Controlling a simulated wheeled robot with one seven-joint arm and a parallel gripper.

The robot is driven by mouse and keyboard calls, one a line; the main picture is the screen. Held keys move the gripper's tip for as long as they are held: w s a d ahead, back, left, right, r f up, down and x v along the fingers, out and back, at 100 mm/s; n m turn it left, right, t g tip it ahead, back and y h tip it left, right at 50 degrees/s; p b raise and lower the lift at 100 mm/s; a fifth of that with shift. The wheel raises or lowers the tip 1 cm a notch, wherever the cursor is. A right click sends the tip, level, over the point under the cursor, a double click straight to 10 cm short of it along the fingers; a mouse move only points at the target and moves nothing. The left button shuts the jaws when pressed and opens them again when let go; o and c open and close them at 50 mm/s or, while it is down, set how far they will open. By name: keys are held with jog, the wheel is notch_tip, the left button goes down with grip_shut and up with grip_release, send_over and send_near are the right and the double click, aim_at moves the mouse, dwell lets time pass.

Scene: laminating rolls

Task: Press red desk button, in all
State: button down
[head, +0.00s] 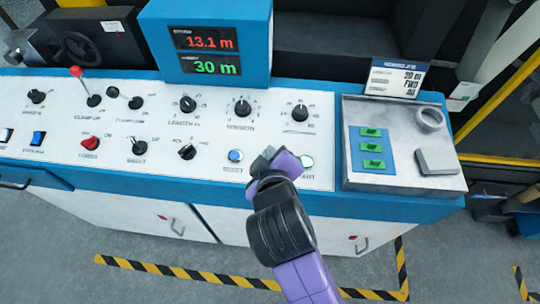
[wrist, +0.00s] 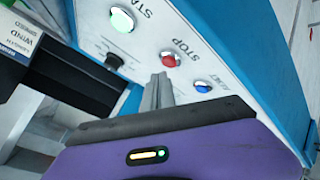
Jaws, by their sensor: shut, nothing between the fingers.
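The red button (wrist: 170,59), labelled STOP, sits on the white sloped desk panel in the wrist view, between a green button and a blue button. In the head view it is hidden behind my gripper (head: 268,153). My gripper is shut and empty, and its fingertips (wrist: 160,78) point at the panel just below the red button in the wrist view. I cannot tell whether the tips touch the panel.
A green-lit start button (head: 306,161) and a blue button (head: 235,156) flank my gripper closely. Knobs, including a red one (head: 90,143), cover the panel. A blue display box (head: 205,45) reads 13.1 m and 30 m. A grey tray (head: 400,180) stands right.

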jog(key=shift+f, duration=0.15)
jog(key=shift+w+f, duration=0.1)
jog(key=shift+f, duration=0.5)
dwell(0.6)
dwell(0.3)
jog(key=shift+r+p, duration=0.8)
jog(key=shift+p, duration=0.1)
jog(key=r+p, duration=0.2)
jog(key=s+r+p, duration=0.1)
jog(key=r+p, duration=0.2)
dwell(0.9)
